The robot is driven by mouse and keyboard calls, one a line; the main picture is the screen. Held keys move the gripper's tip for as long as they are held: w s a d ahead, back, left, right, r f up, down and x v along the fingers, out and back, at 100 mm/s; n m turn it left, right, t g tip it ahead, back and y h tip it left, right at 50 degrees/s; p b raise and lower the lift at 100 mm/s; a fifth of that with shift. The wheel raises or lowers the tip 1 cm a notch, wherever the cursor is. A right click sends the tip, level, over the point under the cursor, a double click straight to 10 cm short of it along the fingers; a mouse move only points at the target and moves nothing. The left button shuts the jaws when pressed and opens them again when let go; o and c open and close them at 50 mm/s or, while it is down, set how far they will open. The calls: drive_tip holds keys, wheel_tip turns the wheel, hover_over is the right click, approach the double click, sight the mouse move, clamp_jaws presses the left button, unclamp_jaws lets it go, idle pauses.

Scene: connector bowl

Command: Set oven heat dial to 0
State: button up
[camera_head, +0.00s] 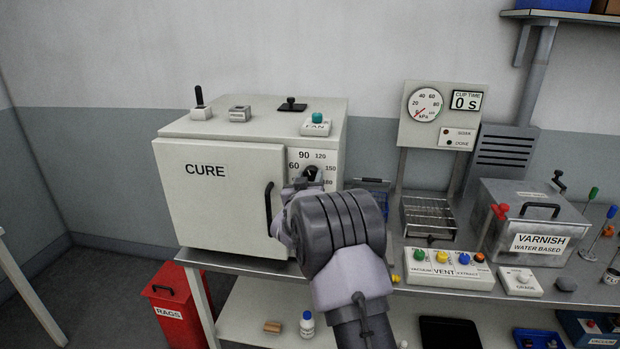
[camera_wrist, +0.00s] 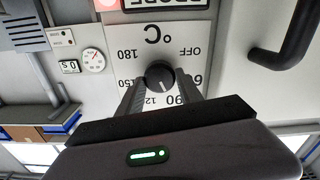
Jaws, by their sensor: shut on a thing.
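The white oven (camera_head: 215,205), labelled CURE, stands on the left of the steel bench. Its heat dial (camera_head: 311,172) is a black round knob on a white °C panel at the right of the front. In the wrist view, the picture is upside down and the dial (camera_wrist: 160,73) has marks OFF, 60, 90, 120, 150 and 180; no 0 mark shows. Its pale pointer line appears to lie toward the 90–120 side. My gripper (camera_wrist: 160,84) is shut on the dial, one finger on each side. In the head view my gripper (camera_head: 300,188) partly hides the panel.
The oven's black door handle (camera_head: 269,203) is close left of my gripper. A FAN button (camera_head: 317,124) and a black lever (camera_head: 199,97) are on the oven top. The VENT button box (camera_head: 448,268) and VARNISH tank (camera_head: 530,225) stand to the right.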

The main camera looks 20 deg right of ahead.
drive_tip(key=n+p, duration=0.1)
drive_tip(key=n, duration=0.4)
drive_tip(key=shift+r+n, duration=0.1)
drive_tip(key=shift+n, duration=0.2)
drive_tip(key=n+p, duration=0.2)
drive_tip(key=n, duration=0.2)
drive_tip(key=shift+a+n, duration=0.1)
drive_tip(key=shift+n, duration=0.2)
drive_tip(key=n+p, duration=0.2)
drive_tip(key=n, duration=0.4)
drive_tip(key=n+p, duration=0.1)
drive_tip(key=n, duration=0.1)
drive_tip(key=n+p, duration=0.1)
drive_tip(key=n, duration=0.1)
drive_tip(key=shift+f, duration=0.25)
drive_tip(key=o, duration=1.4)
drive_tip(key=shift+c, duration=0.2)
